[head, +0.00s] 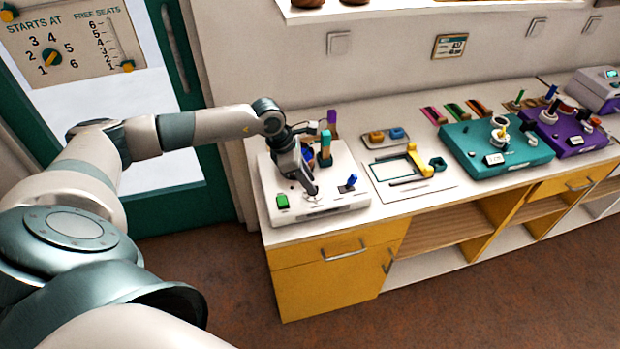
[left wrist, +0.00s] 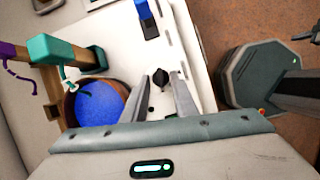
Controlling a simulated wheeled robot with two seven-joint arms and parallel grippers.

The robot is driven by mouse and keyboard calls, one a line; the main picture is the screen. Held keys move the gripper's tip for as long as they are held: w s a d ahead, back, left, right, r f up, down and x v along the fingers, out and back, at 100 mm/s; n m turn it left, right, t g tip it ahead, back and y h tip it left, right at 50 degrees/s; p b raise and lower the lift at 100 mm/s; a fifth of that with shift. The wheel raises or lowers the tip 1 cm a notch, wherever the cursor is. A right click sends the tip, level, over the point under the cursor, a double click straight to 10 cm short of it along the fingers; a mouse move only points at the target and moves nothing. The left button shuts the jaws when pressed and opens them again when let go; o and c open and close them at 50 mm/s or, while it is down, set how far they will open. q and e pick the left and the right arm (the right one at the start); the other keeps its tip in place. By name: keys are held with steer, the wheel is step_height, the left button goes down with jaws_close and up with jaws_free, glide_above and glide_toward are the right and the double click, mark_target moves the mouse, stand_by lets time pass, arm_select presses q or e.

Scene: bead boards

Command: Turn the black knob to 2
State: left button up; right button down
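A white board box (head: 335,206) sits at the left end of the counter. In the left wrist view a small black knob (left wrist: 157,75) stands on its white top. My left gripper (head: 312,191) points down at the box top. In the left wrist view its two fingers (left wrist: 159,86) are apart, with the knob showing between their tips. I cannot tell whether a finger touches the knob. In the head view the gripper hides the knob, and I cannot read its setting.
A teal board (head: 500,160) and a purple board (head: 570,140) stand farther right.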

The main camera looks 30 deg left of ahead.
arm_select(q)
steer(key=shift+w+d+f, duration=0.15)
steer(key=shift+d+f, duration=0.05)
steer(key=shift+f, duration=0.5)
jaws_close()
